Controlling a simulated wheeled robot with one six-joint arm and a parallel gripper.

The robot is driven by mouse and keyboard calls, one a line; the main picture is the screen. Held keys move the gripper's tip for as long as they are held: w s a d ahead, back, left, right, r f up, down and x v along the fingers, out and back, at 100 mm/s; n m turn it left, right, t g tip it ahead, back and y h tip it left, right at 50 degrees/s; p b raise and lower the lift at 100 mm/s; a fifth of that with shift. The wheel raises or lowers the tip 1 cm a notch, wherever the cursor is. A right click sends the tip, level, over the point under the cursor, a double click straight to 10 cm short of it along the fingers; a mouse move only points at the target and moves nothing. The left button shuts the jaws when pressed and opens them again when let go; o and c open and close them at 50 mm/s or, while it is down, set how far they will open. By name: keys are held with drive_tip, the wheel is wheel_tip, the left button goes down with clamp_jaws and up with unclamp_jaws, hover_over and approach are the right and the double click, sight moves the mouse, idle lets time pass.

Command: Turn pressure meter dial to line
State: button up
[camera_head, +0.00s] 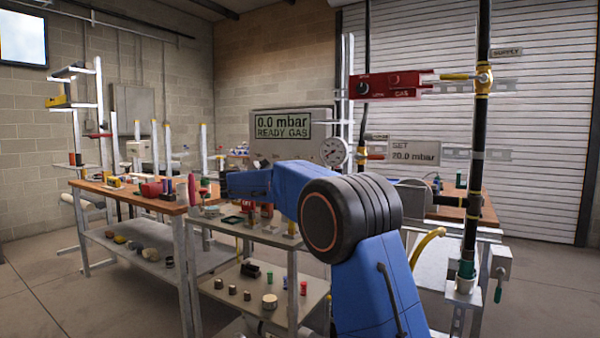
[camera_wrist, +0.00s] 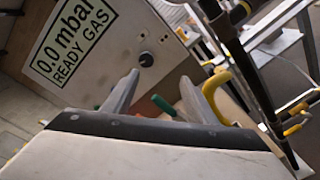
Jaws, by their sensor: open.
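The pressure meter (camera_head: 290,125) is a grey box whose display reads "0.0 mbar READY GAS". It also shows tilted in the wrist view (camera_wrist: 100,22). In the wrist view a small black round dial (camera_wrist: 146,59) sits on its face, below and right of the display. My gripper (camera_wrist: 160,78) is open, with nothing seen between its fingers. The dial appears beyond the fingertips, nearer the left finger, and seems apart from them. I cannot make out a line mark. In the head view my blue arm hides the meter's lower part.
A round white gauge (camera_head: 334,151) is right of the meter. A red gas panel (camera_head: 390,84) and a "SET 20.0 mbar" sign (camera_head: 414,153) are farther right. A black pipe (camera_head: 478,130) stands at right. A cluttered workbench (camera_head: 100,188) is left.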

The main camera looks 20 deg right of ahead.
drive_tip(key=w+a+x, duration=0.1)
drive_tip(key=x, duration=0.8)
drive_tip(key=w+a+r+x, duration=0.1)
drive_tip(key=w+x, duration=0.1)
drive_tip(key=x, duration=0.6)
drive_tip(key=shift+w+d+r+n+t, duration=0.2)
drive_tip(key=shift+d+r+n+t, duration=0.1)
drive_tip(key=shift+n, duration=0.1)
drive_tip(key=shift+c, duration=0.6)
drive_tip(key=c, duration=0.9)
